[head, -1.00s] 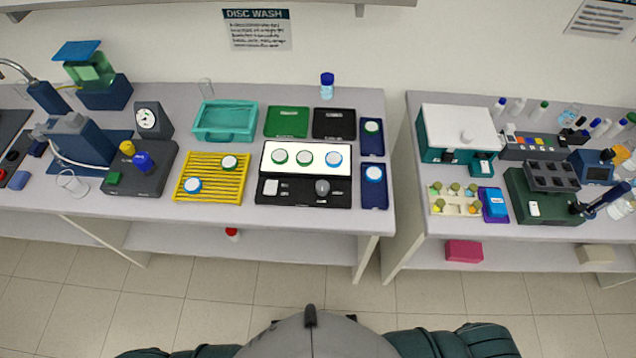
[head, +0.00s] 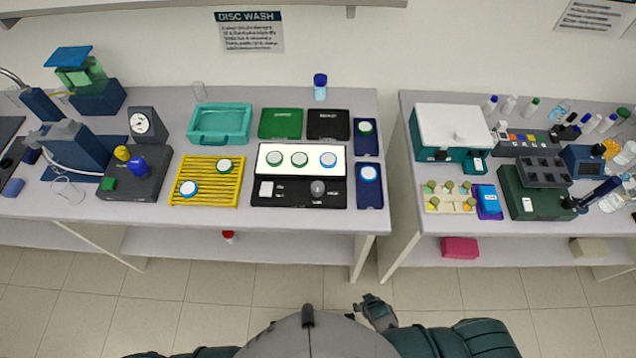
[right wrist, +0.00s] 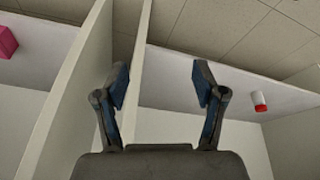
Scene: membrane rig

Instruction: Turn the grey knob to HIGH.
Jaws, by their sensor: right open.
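The grey knob (head: 317,187) sits on the right part of the black control strip (head: 280,200) of the light panel, on the left bench. A white switch is on the same strip, left of the knob. The HIGH mark and the knob's pointer are too small to read. My right gripper (head: 366,304) is at the bottom of the head view, below and in front of the bench, well away from the knob. In the right wrist view (right wrist: 162,80) its two fingers are spread and nothing is between them. My left gripper is not in view.
The lit panel (head: 301,159) behind the knob holds several discs. A blue tray (head: 369,199) stands to its right, a yellow rack (head: 208,200) to its left. Bench legs and a gap separate the two benches. A red-capped bottle (right wrist: 259,101) lies on the lower shelf.

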